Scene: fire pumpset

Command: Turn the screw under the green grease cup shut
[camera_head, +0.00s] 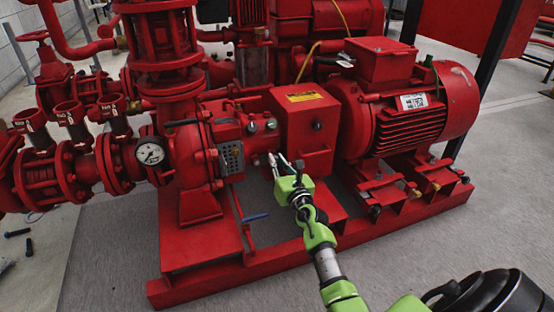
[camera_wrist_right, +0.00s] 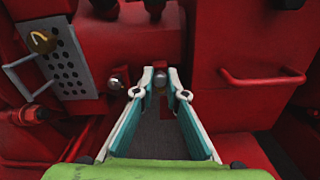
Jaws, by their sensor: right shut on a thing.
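My right gripper (camera_head: 277,165) reaches up to the red pump's bearing housing, left of the red coupling guard. In the right wrist view my right gripper (camera_wrist_right: 160,80) has its two pale fingertips closed around a small rounded metal screw (camera_wrist_right: 160,76) on the housing's lower front. The fingertips hide the screw's sides. A similar silver screw (camera_wrist_right: 115,83) sits just to the left, apart from the fingers. Small cups or knobs (camera_wrist_right: 153,7) show above at the top edge, partly cut off. My left gripper is not in view.
A perforated grey plate (camera_wrist_right: 68,62) is left of the fingers. A red handle (camera_wrist_right: 262,78) sticks out on the coupling guard (camera_head: 305,127) to the right. The red motor (camera_head: 410,105) stands further right. The floor (camera_head: 470,240) in front is clear.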

